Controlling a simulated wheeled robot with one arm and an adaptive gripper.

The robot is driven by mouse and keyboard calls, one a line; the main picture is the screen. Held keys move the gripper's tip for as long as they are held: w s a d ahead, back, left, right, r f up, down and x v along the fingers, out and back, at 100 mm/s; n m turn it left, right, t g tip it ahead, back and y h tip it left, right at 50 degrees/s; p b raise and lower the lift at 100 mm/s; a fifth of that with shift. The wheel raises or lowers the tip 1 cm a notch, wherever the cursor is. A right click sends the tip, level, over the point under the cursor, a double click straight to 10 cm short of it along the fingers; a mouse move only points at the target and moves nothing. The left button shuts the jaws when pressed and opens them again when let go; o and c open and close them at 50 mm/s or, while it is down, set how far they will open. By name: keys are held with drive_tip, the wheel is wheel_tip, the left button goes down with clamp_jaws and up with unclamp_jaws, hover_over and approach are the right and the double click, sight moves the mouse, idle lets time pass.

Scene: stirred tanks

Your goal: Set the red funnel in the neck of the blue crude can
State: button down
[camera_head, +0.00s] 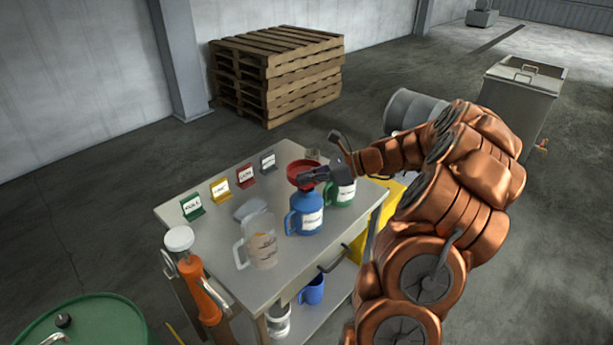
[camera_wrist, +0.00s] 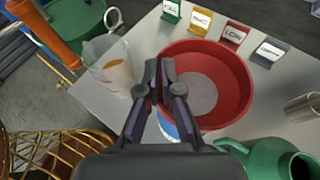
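The red funnel (camera_head: 302,170) is over the top of the blue can (camera_head: 304,214) on the table. In the wrist view, the wide funnel (camera_wrist: 236,84) shows a grey round area inside, and a small piece of the blue can (camera_wrist: 168,128) shows beneath its rim. My gripper (camera_head: 303,180) is at the funnel's near edge. In the wrist view its fingertips (camera_wrist: 161,70) are close together on the left part of the rim and look shut on it. The spout and the can's neck are hidden, so I cannot tell whether the spout is inside.
A green can (camera_head: 341,192) stands close to the right of the blue can. A clear jug (camera_head: 261,240) stands to its left. Several label cards, including a yellow one (camera_head: 220,190), line the table's (camera_head: 200,238) back edge. A metal cup (camera_wrist: 303,107) stands at the right.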

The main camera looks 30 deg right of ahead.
drive_tip(key=c, duration=1.2)
unclamp_jaws()
drive_tip(key=shift+c, duration=0.2)
drive_tip(key=shift+s, duration=0.1)
drive_tip(key=v, duration=1.2)
